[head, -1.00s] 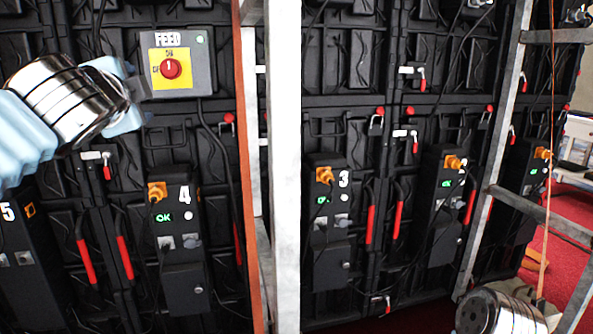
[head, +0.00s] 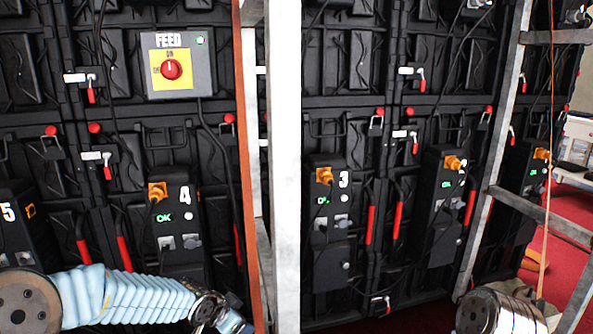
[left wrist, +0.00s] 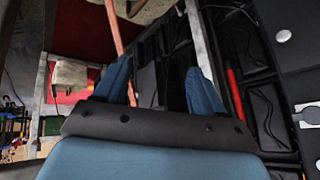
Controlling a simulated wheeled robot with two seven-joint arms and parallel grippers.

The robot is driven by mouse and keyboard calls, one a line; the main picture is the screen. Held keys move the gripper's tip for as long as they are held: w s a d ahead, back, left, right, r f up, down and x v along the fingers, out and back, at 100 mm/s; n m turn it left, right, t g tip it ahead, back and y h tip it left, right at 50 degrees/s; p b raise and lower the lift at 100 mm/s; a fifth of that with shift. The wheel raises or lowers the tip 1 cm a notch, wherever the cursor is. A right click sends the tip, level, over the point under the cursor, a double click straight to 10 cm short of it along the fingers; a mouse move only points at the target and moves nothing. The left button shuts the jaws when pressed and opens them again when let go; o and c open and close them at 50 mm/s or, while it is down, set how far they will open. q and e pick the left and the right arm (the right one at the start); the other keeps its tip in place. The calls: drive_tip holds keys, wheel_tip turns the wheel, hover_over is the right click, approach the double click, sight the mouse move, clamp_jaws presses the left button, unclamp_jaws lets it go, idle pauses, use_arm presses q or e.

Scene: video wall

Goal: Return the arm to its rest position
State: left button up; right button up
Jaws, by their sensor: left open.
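My left arm (head: 130,296) crosses the bottom left of the head view, in a pale blue ribbed sleeve. Its far end is cut off by the bottom edge, so the fingers do not show clearly there. In the left wrist view my left gripper (left wrist: 160,88) has its two blue fingers wide apart with nothing between them. My right gripper is not in view; only a metal part of my right arm (head: 500,310) shows at the bottom right of the head view.
The black video wall has a FEED box (head: 180,65) with a red knob, and numbered units such as unit 4 (head: 175,235) and unit 3 (head: 330,225) with green OK displays. A pale upright post (head: 287,160) and a metal frame (head: 495,150) stand in front. Red carpet (head: 560,240) lies right.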

use_arm(q)
drive_tip(key=s+f+n+g+h, duration=0.1)
drive_tip(key=s+f+n, duration=0.1)
drive_tip(key=s+f, duration=0.35)
drive_tip(key=s+f+n+g, duration=0.2)
drive_tip(key=s+f, duration=0.1)
drive_tip(key=f, duration=0.6)
drive_tip(key=s+f+n+g, duration=0.2)
drive_tip(key=s+f+n, duration=0.2)
drive_tip(key=s+f, duration=0.5)
drive_tip(key=s+f+n+g, duration=0.2)
drive_tip(key=s+f+n, duration=0.25)
drive_tip(key=s, duration=0.75)
drive_tip(key=shift+m+t, duration=0.6)
drive_tip(key=shift+m, duration=0.15)
drive_tip(key=w+d+r, duration=0.2)
drive_tip(key=d, duration=0.1)
drive_tip(key=shift+d, duration=0.1)
